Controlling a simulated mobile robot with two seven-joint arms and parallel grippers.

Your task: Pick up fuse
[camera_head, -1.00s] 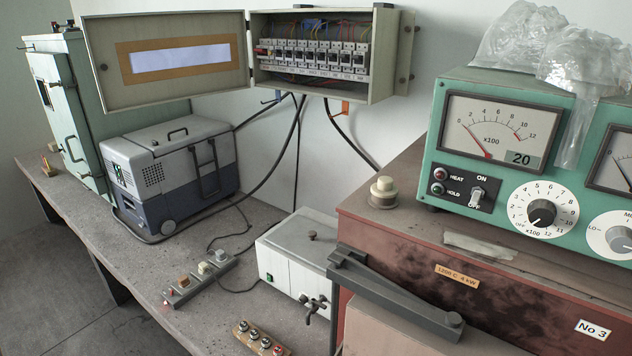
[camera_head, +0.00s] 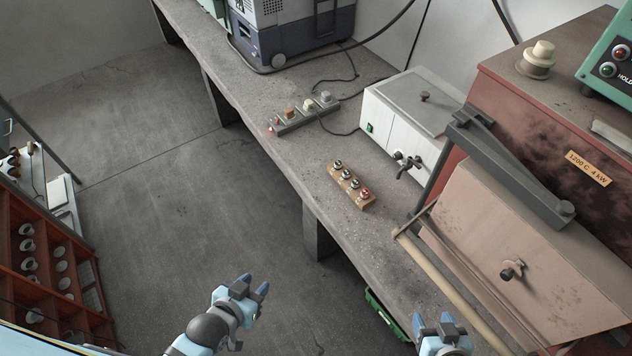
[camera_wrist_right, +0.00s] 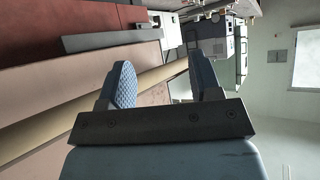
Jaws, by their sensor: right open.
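A small wooden block (camera_head: 340,184) with a row of several fuse-like pieces lies on the bench. The pieces have dark and metallic tops, and a red one (camera_head: 365,194) sits at the near end. They are too small to tell more. My left gripper (camera_head: 252,283) is over the floor, left of the bench, with its fingertips apart and nothing between them. My right gripper (camera_head: 433,320) is low in the head view, near the bench's front edge, open and empty. Its two blue fingers (camera_wrist_right: 163,85) stand wide apart in the right wrist view. Both grippers are away from the block.
A power strip (camera_head: 304,118) with plugs lies behind the block. A white box with a tap (camera_head: 397,125) stands to its right. The reddish furnace (camera_head: 555,110) and its pale bar (camera_head: 450,290) take up the right side. A red rack (camera_head: 35,265) stands at left.

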